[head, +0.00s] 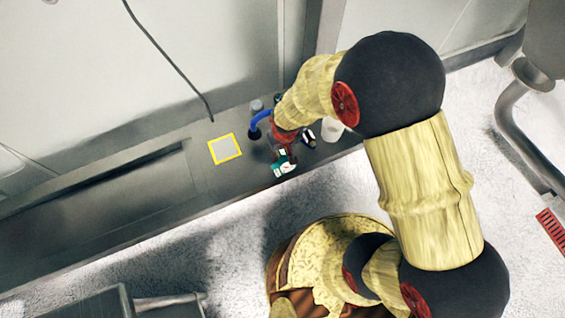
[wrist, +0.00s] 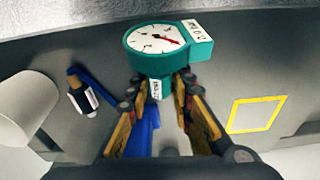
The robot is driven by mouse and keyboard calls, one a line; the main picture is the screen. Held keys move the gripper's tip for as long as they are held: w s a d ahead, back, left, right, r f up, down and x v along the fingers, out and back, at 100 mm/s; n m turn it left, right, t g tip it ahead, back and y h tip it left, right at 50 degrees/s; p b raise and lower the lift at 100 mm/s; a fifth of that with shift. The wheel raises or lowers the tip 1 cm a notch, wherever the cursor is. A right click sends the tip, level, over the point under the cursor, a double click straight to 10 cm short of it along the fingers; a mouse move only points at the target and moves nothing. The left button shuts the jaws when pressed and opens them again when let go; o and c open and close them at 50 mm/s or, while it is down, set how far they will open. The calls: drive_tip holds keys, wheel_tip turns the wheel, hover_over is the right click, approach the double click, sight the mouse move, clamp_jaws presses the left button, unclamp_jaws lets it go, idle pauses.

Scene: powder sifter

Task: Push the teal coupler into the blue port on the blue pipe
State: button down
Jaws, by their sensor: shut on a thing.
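The teal coupler (wrist: 155,62) carries a round white dial with a red needle and a white label block. It sits between the two fingertips of my gripper (wrist: 160,90), which is shut on its lower neck. In the head view, the coupler (head: 284,164) is at the bench's front edge, below my gripper (head: 281,148). The blue port's opening cannot be made out; the coupler looks apart from the pipe.
A white cup (head: 332,130) and a small blue, black and white item (head: 308,139) stand right of my gripper. A yellow-framed square (head: 225,149) lies left on the grey bench (head: 150,190). A grey cylinder (head: 256,105) stands behind the pipe. The bench's left stretch is clear.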

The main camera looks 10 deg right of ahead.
sight(282, 153)
drive_tip(key=shift+r+p, duration=2.2)
drive_tip(key=shift+r, duration=0.75)
